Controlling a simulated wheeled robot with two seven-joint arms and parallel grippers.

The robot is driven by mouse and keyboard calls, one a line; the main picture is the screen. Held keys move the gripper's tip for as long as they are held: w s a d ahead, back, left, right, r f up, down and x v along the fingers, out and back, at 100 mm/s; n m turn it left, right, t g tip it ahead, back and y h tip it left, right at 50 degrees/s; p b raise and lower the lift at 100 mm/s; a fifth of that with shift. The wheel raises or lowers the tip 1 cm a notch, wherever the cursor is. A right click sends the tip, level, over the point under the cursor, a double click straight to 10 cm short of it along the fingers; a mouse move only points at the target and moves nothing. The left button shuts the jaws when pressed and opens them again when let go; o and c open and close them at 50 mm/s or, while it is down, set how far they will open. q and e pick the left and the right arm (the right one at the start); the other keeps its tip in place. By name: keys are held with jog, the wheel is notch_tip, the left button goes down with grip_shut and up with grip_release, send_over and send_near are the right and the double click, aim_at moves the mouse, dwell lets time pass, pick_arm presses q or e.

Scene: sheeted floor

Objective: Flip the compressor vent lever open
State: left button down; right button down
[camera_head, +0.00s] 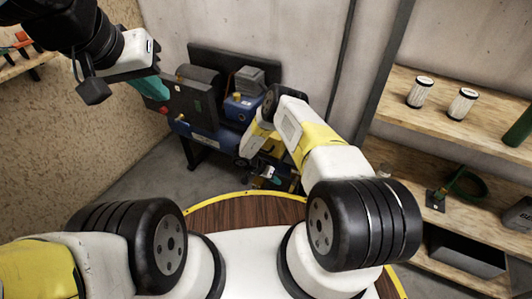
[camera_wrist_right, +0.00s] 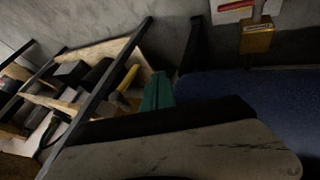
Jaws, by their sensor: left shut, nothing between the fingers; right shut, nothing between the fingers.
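The compressor (camera_head: 205,138), with a dark blue tank, a blue motor block and a grey housing, stands against the back wall in the head view. I cannot make out its vent lever. My left gripper (camera_head: 152,86) is shut and empty, with teal fingers, left of the compressor's dark upper unit. My right arm reaches over the compressor's right end and hides part of it. My right gripper (camera_head: 272,174) is low beside that end and mostly hidden. The right wrist view shows its teal fingers (camera_wrist_right: 158,92) shut and empty, beside a dark blue rounded surface (camera_wrist_right: 240,95).
Wooden shelves (camera_head: 450,94) on the right hold two white canisters (camera_head: 420,92) and a green cylinder (camera_head: 519,128). A shelf with tools (camera_head: 22,62) is at the upper left. Grey floor (camera_head: 160,172) is clear in front of the compressor's left side.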

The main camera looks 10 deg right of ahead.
aim_at(294, 185)
jog(key=shift+s+d+f, duration=0.2)
jog(key=shift+s+d, duration=0.15)
jog(key=shift+d, duration=0.25)
jog(key=shift+s+d+f, duration=0.15)
jog(key=shift+s+d, duration=0.25)
jog(key=shift+d, duration=0.25)
jog(key=shift+s+d+f, duration=0.2)
jog(key=shift+s+d, duration=0.15)
jog(key=shift+d, duration=0.25)
jog(key=shift+s+d+f, duration=0.35)
jog(key=shift+s+d, duration=0.05)
jog(key=shift+d, duration=0.2)
